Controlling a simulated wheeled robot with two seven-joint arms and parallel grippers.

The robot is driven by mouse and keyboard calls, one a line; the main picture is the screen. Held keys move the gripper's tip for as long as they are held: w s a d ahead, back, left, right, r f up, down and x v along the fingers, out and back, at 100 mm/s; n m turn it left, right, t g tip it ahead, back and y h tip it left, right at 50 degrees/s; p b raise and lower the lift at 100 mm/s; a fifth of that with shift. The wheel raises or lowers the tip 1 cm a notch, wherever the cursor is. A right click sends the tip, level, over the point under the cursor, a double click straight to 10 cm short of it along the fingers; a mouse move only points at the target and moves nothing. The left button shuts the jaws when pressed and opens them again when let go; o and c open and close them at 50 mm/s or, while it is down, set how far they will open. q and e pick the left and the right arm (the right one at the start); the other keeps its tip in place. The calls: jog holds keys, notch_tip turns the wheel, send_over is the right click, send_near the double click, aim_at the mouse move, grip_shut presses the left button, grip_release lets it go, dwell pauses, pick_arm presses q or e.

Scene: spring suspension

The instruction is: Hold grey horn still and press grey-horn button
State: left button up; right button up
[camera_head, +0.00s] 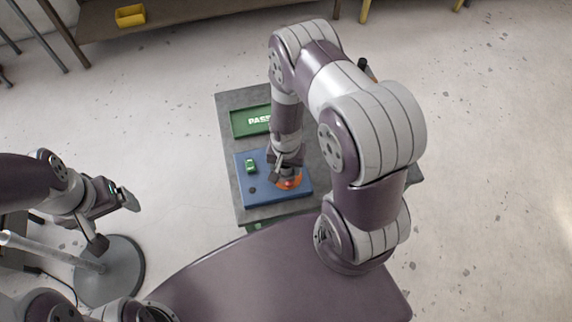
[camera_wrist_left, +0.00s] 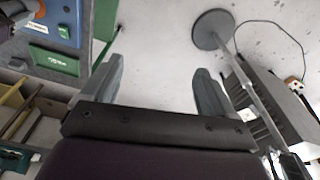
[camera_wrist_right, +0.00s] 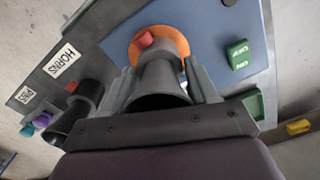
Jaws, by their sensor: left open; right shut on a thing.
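The grey horn (camera_wrist_right: 158,74) stands in the right wrist view between the fingers of my right gripper (camera_wrist_right: 163,82), which is shut on it. Its red button (camera_wrist_right: 144,39) shows at the horn's far end, with an orange ring (camera_wrist_right: 178,75) behind it. In the head view the orange ring (camera_head: 291,183) lies on the blue mat (camera_head: 300,198) below my right gripper (camera_head: 287,166); the gripper and arm mostly hide the horn. My left gripper (camera_head: 114,221) is open and empty, away to the left of the table; its spread fingers also show in the left wrist view (camera_wrist_left: 157,70).
A darker horn (camera_wrist_right: 86,98) with a red button sits by the HORNS label (camera_wrist_right: 61,58). A small green block (camera_head: 250,166) lies on the mat. A green PASS tray (camera_head: 240,128) is behind it. A round stand base (camera_head: 125,275) is near my left gripper.

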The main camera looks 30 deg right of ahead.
dwell(0.4)
pick_arm(q)
grip_shut()
dwell(1.5)
